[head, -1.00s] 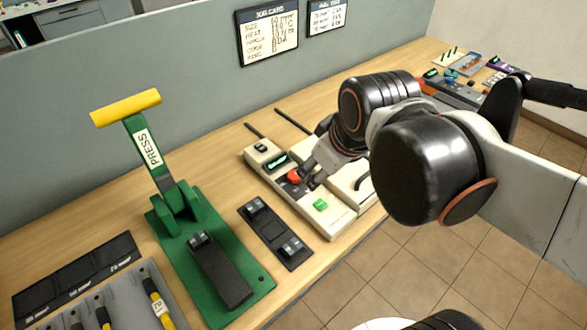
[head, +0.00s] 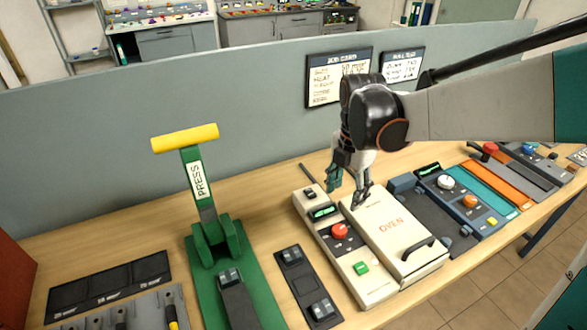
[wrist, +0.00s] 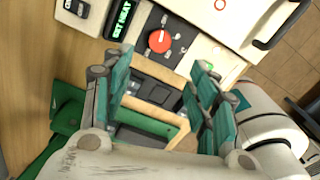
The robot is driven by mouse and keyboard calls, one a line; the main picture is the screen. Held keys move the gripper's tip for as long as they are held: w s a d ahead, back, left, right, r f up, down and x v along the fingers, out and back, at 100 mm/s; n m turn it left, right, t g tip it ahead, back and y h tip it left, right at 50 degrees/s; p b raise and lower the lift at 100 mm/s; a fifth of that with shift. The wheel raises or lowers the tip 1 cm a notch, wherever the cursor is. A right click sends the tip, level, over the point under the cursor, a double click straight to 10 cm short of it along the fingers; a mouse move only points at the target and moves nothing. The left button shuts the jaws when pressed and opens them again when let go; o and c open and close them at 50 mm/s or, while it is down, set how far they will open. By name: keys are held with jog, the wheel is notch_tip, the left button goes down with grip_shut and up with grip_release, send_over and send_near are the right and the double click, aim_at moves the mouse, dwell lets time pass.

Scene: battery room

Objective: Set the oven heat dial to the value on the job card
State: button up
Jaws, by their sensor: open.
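The oven (head: 395,226) is a cream box with a dark handle, standing on the bench. Its control strip to the left carries the red heat dial (head: 340,231), a small green-lit display (head: 323,212) and a green button (head: 361,268). The dial also shows in the wrist view (wrist: 160,40), beside the display reading "SET HEAT" (wrist: 122,18). The job card (head: 334,80) hangs on the grey partition behind; its values are too small to read. My gripper (head: 347,194) is open and empty, above the oven's far left part, behind the dial and apart from it.
A green press (head: 213,250) with a yellow handle stands left of the oven. A black two-socket plate (head: 305,285) lies between them. A tester with a white dial (head: 446,182) stands to the right. A second card (head: 402,66) hangs beside the job card.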

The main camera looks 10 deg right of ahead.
aim_at(340, 229)
notch_tip(340, 229, down, 14)
jog(key=b, duration=0.5)
jog(key=shift+r, duration=0.25)
jog(key=c, duration=1.1)
